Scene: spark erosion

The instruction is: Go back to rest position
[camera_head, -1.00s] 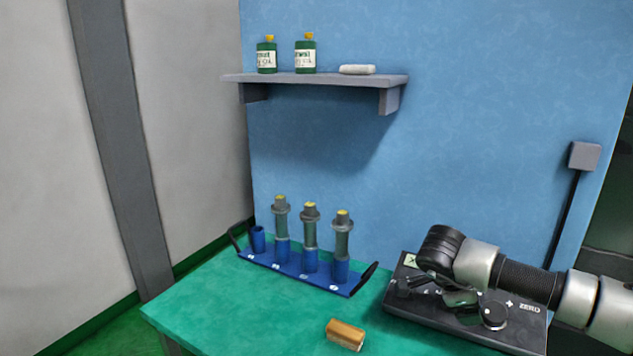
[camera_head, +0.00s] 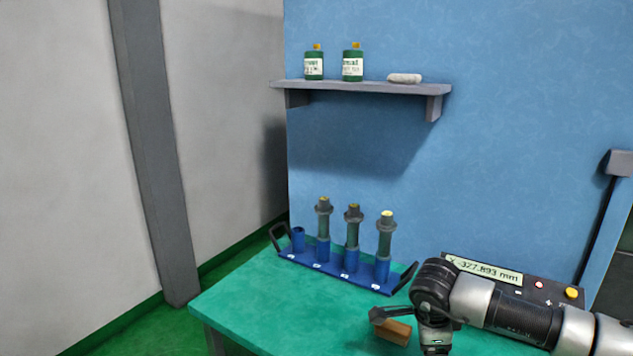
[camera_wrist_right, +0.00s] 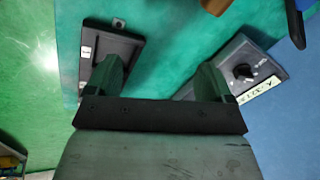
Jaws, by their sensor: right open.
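My right arm comes in from the right in the head view and crosses in front of the control box (camera_head: 520,283). Its gripper points down at the bottom edge there, and its fingertips cannot be made out. In the right wrist view my right gripper (camera_wrist_right: 160,80) is open, with nothing between its two fingers, above the green table (camera_wrist_right: 180,45). The control box also shows there (camera_wrist_right: 238,68), beyond the right-hand finger. My left gripper is not in view.
A blue rack (camera_head: 340,279) with several sockets holds 3 upright grey-green holders. A brown block (camera_head: 396,333) lies by my arm. A black plate (camera_wrist_right: 125,45) lies beside the left-hand finger. A wall shelf (camera_head: 365,87) carries two green bottles and a white bar. The table's left front is clear.

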